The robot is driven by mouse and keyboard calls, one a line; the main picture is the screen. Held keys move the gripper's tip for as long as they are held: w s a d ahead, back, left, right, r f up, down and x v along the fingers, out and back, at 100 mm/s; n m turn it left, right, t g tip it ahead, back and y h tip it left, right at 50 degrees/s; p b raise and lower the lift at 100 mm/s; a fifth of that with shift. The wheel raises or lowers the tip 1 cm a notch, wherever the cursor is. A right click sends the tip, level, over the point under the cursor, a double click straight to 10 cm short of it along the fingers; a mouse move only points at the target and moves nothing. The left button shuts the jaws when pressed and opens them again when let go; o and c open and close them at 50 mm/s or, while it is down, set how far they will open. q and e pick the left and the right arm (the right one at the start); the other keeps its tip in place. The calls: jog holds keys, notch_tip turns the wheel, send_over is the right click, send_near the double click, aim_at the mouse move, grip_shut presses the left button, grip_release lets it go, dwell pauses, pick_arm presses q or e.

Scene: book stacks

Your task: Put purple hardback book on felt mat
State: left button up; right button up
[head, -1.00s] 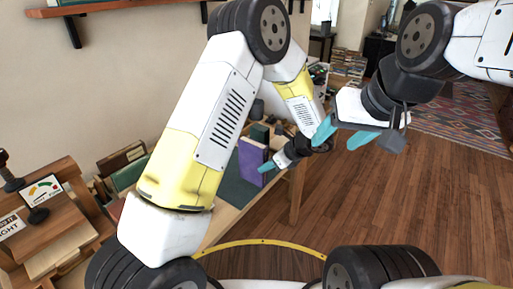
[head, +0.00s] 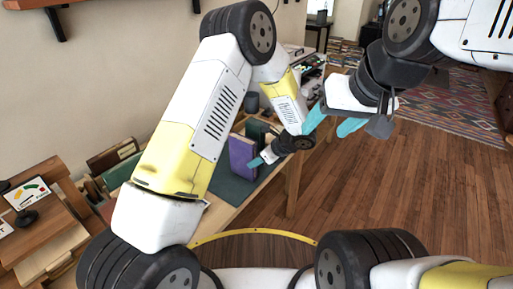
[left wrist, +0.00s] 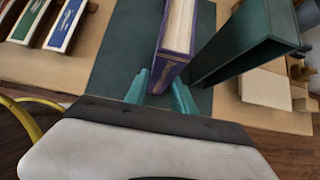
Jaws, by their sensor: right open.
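The purple hardback book (head: 242,158) stands upright at the dark green felt mat (head: 228,191); whether its bottom edge rests fully on the mat is hard to tell. In the left wrist view the book's purple spine and pale pages (left wrist: 178,40) show over the mat (left wrist: 120,60). My left gripper (head: 258,162) is at the book's near edge. My right gripper (head: 333,122) is open and empty, in the air to the right of the table.
A dark green upright book or bookend (left wrist: 250,45) stands close to the right of the purple book in the left wrist view. Other books (head: 118,172) stand at the table's left. A grey cup (head: 251,102) and small items are farther back. Open wooden floor (head: 360,200) lies to the right.

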pick_arm(q)
jog(key=shift+o, duration=1.3)
jog(key=shift+r, duration=0.1)
jog(key=v, duration=1.2)
jog(key=s+a+r+n+g+h, duration=0.1)
jog(key=s+a+r+n+h, duration=0.1)
jog(key=s+a+r+n, duration=0.35)
jog(key=s+a+r+n+g+h, duration=0.2)
jog(key=a+r+n, duration=0.4)
jog(key=a+r, duration=0.35)
jog(key=s+a+r+n+t+h, duration=0.2)
jog(key=s+a+r+n, duration=0.1)
jog(key=s+n, duration=0.3)
jog(key=s+a+r+n+t+h, duration=0.2)
jog(key=s+a+r+n+h, duration=0.1)
jog(key=s+n, duration=0.4)
jog(key=shift+s+r, duration=0.45)
jog(key=shift+r, duration=0.05)
